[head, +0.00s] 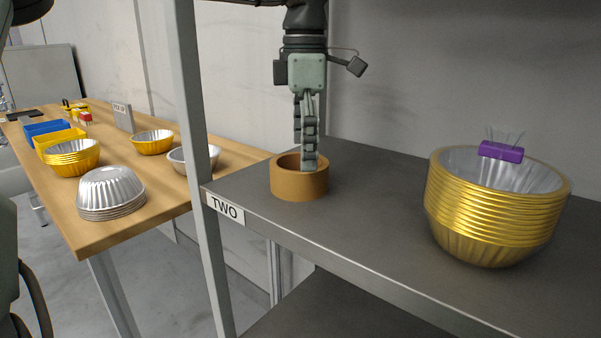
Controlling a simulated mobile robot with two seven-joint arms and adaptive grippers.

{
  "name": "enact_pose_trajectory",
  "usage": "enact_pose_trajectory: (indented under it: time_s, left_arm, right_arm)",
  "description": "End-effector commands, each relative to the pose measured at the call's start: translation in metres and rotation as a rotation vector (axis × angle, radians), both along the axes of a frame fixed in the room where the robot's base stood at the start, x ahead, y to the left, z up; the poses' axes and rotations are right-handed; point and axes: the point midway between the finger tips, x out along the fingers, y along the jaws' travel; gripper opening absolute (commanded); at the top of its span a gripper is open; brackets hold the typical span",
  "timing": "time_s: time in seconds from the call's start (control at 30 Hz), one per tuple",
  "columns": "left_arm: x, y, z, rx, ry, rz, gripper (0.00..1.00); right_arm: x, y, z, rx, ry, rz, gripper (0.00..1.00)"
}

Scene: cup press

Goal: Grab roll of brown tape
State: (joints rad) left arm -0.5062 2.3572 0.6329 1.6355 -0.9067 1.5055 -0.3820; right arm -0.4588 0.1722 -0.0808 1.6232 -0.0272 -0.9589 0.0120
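A roll of brown tape (290,187) lies flat on the dark grey shelf (375,195), near its left end, with its hole facing up. My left gripper (304,156) points straight down above the roll, seen nearly edge-on. Its two fingers are apart: the nearer fingertip overlaps the roll's opening and front right rim, and the farther one ends higher, behind it. Contact with the tape cannot be told. The tape rests on the shelf. My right gripper is not in view.
A stack of gold cups (490,222) with a purple-handled item (501,151) on it stands on the shelf's right. A grey post (194,130) and a "TWO" label (225,211) mark the left end. A wooden table (90,228) holds metal cups (110,190).

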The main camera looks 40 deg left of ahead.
Motion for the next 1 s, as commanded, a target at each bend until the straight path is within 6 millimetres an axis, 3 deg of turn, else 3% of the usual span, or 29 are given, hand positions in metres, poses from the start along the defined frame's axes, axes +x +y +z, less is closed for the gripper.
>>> enact_pose_trajectory:
  time_s: [0.2, 0.5, 0.9, 1.0]
  left_arm:
    - [-0.001, 0.001, -0.03, -0.001, 0.003, 0.001, 1.0]
    - [0.0, 0.001, -0.035, -0.001, 0.0, 0.003, 0.99]
    - [0.0, 0.001, -0.034, -0.001, 0.0, 0.002, 0.5]
    - [0.0, 0.001, -0.034, -0.002, -0.001, 0.002, 0.5]
  right_arm:
    - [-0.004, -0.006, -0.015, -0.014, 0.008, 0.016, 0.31]
    - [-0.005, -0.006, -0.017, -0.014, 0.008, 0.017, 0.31]
    - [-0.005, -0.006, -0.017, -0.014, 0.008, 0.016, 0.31]
    - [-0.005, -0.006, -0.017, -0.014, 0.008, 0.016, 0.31]
